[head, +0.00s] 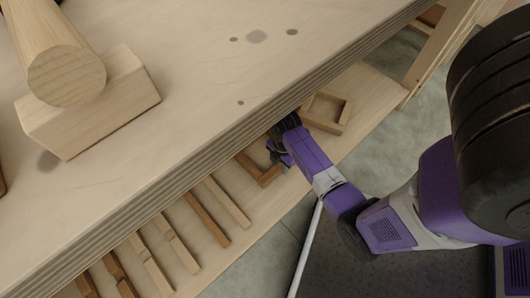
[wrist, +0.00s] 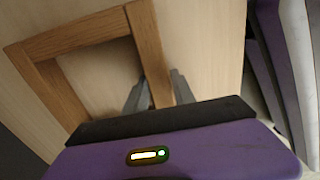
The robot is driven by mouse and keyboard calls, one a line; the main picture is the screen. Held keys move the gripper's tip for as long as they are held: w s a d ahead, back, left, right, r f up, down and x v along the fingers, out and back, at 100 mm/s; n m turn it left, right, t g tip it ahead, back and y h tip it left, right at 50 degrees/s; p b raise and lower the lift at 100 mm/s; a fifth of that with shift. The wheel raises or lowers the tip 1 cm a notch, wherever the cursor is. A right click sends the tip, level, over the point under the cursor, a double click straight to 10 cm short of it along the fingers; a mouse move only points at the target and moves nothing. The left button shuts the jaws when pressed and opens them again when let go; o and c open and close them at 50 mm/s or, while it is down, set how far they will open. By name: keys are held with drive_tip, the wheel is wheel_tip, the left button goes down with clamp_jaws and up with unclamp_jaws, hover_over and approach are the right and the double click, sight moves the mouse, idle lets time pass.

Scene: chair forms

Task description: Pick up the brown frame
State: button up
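The brown frame (head: 270,178) lies on the lower wooden shelf, partly hidden by the tabletop edge. In the wrist view the brown frame (wrist: 85,38) shows three bars, and its near part is hidden behind my gripper body. My gripper (wrist: 159,85) has one finger on each side of the frame's right bar, close to it. Whether the fingers press on the bar is not clear. In the head view my gripper (head: 280,150) is at the frame, under the tabletop's front edge.
The thick tabletop (head: 190,90) overhangs the shelf (head: 375,92). A lighter wooden frame (head: 327,113) lies to the right on the shelf. Several wooden bars (head: 228,202) lie to the left. A wooden block with a cylinder (head: 88,100) stands on the tabletop.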

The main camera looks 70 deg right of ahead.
clamp_jaws()
idle(1.1)
